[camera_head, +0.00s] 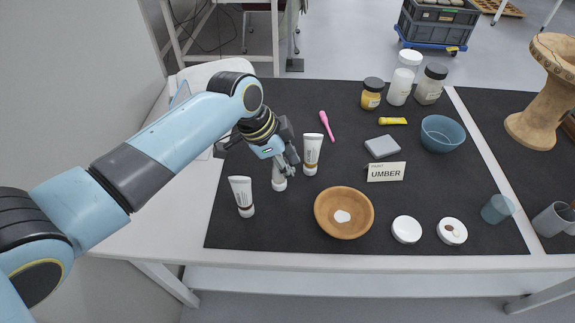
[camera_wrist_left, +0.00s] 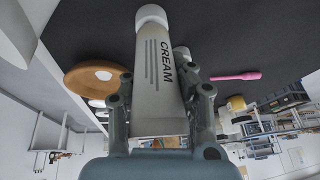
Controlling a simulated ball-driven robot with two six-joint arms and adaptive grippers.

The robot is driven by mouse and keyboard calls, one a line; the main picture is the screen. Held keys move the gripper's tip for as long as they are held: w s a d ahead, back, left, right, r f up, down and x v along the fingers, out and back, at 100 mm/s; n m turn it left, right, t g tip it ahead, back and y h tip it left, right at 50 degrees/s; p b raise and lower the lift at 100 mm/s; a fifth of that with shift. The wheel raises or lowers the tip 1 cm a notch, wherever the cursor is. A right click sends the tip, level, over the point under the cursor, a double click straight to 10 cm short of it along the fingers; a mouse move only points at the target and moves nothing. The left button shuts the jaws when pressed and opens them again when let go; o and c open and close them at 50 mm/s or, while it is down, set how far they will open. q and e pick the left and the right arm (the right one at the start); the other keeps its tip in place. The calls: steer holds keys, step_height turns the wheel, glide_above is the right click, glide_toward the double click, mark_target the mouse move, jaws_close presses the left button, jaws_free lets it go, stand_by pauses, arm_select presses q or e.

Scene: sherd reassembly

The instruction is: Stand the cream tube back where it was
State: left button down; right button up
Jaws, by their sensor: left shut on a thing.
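The cream tube (camera_head: 279,184) is white and roughly upright, cap down, between two other white tubes in the head view. My left gripper (camera_head: 285,163) is shut on it from above and hides its upper part. In the left wrist view the tube (camera_wrist_left: 157,65) shows its word CREAM between the fingers, with its white cap toward the dark mat (camera_head: 280,228). I cannot tell whether the cap touches the mat. My right gripper is not in view.
One white tube (camera_head: 241,195) stands to the left, another (camera_head: 312,154) close to the right. A wooden bowl (camera_head: 344,226) with a white dab lies in front. A pink tool (camera_head: 326,125), an UMBER card (camera_head: 386,172) and a grey block (camera_head: 382,146) lie farther right.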

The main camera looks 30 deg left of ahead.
arm_select(q)
steer(key=shift+f, duration=0.85)
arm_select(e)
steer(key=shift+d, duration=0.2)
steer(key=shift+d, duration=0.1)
arm_select(q)
steer(key=shift+f, duration=0.15)
steer(key=c, duration=1.1)
jaws_free()
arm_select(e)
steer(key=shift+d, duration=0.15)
arm_select(q)
steer(key=shift+r, duration=0.35)
steer(key=p+v, duration=0.1)
steer(key=v, duration=1)
steer(key=shift+s+a+r, duration=0.15)
steer(key=shift+r, duration=0.15)
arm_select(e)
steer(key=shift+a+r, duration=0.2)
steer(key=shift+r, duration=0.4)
